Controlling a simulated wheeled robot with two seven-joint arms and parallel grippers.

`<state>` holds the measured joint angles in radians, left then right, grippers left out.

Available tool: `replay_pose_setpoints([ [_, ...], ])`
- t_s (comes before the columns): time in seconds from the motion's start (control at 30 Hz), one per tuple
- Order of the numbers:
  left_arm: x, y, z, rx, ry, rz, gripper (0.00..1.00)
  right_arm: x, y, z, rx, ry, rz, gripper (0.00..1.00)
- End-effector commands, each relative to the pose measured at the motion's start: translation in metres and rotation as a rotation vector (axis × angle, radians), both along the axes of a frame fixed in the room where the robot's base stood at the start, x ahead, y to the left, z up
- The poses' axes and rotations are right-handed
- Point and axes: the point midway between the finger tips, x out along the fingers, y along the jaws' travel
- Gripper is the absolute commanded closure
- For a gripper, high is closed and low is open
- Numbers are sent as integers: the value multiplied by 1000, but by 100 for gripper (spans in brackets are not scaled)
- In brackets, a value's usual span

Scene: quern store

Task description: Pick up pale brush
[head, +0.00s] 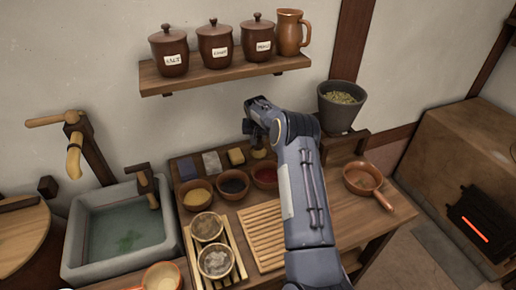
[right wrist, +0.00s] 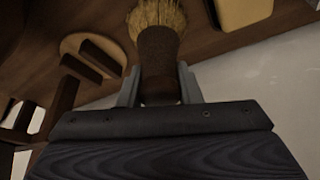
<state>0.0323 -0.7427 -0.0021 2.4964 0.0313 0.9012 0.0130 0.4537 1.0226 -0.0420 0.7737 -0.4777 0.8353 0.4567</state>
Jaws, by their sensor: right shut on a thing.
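The pale brush (right wrist: 158,45) shows in the right wrist view, with straw-coloured bristles and a dark brown handle. My right gripper (right wrist: 160,88) is shut on its handle, one grey finger on each side. In the head view my right gripper (head: 256,128) is over the back of the wooden table, and my forearm crosses the middle of the picture. A small yellowish patch shows just below the gripper there; I cannot tell if it is the bristles. My left gripper is not in view.
Bowls of coloured powder (head: 233,184) and small blocks (head: 212,163) stand left of my arm. A slatted board (head: 262,235) lies in front. A wall shelf (head: 225,75) with jars hangs behind. A grey pot (head: 340,105) and a brown pan (head: 363,178) are to the right.

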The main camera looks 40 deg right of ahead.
Motion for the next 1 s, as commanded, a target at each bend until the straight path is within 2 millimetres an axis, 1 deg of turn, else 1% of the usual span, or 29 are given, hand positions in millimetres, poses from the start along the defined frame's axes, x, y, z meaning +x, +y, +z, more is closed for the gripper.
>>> replay_pose_setpoints([
  [0.03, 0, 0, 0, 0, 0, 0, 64, 0, 0, 0, 0, 0, 0, 95],
  [0.07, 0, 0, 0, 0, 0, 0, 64, 0, 0, 0, 0, 0, 0, 99],
  [0.1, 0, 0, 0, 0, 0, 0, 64, 0, 0, 0, 0, 0, 0, 100],
  [0.37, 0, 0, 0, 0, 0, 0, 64, 0, 0, 2, -1, -1, 0, 100],
  [0.47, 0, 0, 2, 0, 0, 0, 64, 0, 0, 6, -1, -1, 0, 100],
  [0.57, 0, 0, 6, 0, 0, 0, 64, 0, 0, 15, -2, -2, 0, 100],
  [0.67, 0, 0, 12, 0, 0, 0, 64, 0, 0, 28, -1, -2, -1, 100],
  [0.93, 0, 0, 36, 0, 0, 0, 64, 1, 0, 79, -1, -3, 0, 100],
  [1.0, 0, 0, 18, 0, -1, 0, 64, -6, 7, 67, -1, 1, 3, 100],
])
